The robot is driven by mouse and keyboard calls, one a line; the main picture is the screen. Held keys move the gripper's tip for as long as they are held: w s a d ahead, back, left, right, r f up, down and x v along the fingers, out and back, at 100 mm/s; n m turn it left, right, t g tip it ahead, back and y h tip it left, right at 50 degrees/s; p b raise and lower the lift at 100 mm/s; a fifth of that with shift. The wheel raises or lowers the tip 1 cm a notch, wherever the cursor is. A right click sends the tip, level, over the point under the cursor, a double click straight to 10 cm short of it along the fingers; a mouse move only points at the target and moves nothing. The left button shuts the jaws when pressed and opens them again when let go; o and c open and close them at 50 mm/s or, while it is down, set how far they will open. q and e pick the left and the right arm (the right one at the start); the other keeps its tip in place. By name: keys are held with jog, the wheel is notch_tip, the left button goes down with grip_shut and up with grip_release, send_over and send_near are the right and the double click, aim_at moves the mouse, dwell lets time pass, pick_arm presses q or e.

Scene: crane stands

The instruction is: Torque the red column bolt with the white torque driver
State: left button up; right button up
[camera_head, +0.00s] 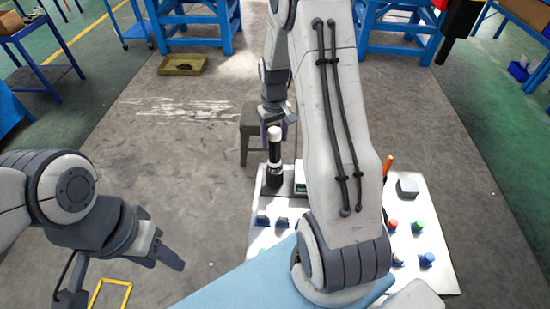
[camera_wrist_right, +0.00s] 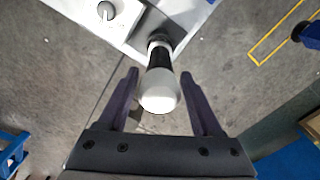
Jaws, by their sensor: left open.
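The torque driver, black with a white cap (camera_head: 275,138), stands upright in a dark holder at the left of the white board (camera_head: 438,245). It also shows in the right wrist view (camera_wrist_right: 160,93), with its cap between my right gripper's fingers. My right gripper (camera_wrist_right: 162,85) is open; its fingers do not touch the cap. In the head view it is right by the cap (camera_head: 278,118). A red-topped bolt (camera_head: 392,224) stands on the right part of the board, by a green-topped one. My left gripper (camera_head: 168,252) is open and empty over the floor, left of the board.
An orange handle (camera_head: 388,165) and a grey block (camera_head: 407,188) are at the board's back right. Several blue-based fittings (camera_head: 427,260) stand on the board. My right arm hides the board's middle. A grey stool (camera_head: 249,128) stands behind.

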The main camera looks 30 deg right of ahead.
grip_shut()
jog(key=shift+w+r, duration=0.1)
jog(key=shift+r, duration=0.15)
jog(key=shift+r+p, duration=4.65)
jog(key=shift+r, duration=0.9)
